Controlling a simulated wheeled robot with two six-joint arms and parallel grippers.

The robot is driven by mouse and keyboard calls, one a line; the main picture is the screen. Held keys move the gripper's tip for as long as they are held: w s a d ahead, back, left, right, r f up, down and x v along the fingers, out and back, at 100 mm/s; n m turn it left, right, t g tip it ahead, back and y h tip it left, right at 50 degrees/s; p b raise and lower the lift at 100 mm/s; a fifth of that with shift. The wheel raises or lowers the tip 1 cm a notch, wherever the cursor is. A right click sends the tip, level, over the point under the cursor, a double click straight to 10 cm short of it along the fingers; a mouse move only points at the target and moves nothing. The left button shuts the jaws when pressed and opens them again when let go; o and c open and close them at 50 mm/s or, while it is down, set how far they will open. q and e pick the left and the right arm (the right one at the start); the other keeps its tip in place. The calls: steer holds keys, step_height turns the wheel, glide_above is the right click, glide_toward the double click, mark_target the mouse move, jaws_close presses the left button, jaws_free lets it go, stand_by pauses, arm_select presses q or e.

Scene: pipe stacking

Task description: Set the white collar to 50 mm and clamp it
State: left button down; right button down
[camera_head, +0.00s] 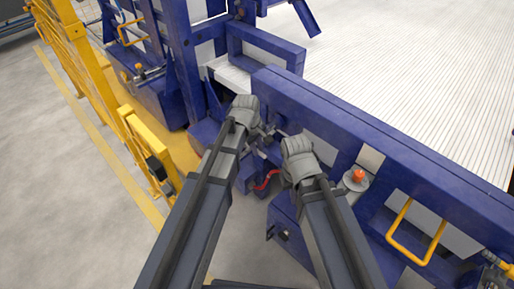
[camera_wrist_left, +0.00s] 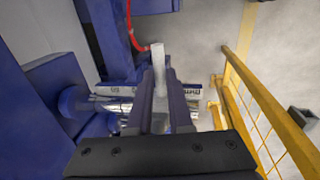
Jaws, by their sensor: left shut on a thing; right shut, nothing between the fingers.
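In the left wrist view, my left gripper (camera_wrist_left: 159,84) is shut on a pale upright piece (camera_wrist_left: 158,62). I cannot tell whether this is the white collar itself or its clamp lever. A shiny metal rod (camera_wrist_left: 112,104) runs crosswise behind the fingers, with a dark-marked strip (camera_wrist_left: 190,89) along it. The fingers hide the middle of the rod, and the setting cannot be read. In the head view, my left gripper (camera_head: 264,131) is at the blue machine's near side. My right gripper (camera_head: 279,134) is shut and empty close beside it. The collar is not distinct in that view.
Blue machine frames (camera_head: 340,120) stand close around both grippers. A red cable (camera_head: 266,180) hangs below them. An orange-red button (camera_head: 358,175) and a yellow handle (camera_head: 415,232) are at right. Yellow railing (camera_head: 85,75) stands left, with open grey floor beyond.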

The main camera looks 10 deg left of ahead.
arm_select(q)
steer(key=w+d, duration=0.6)
steer(key=w, duration=0.2)
steer(key=c, duration=0.8)
jaws_free()
steer(key=shift+c, duration=0.2)
steer(key=shift+s, duration=0.1)
steer(key=shift+r, duration=0.1)
step_height(320, 180, up, 7)
steer(key=s+p, duration=0.1)
steer(key=p, duration=0.6)
steer(key=shift+a+r+p, duration=0.2)
steer(key=shift+a+p, duration=0.15)
steer(key=shift+a, duration=0.1)
steer(key=shift+s, duration=0.1)
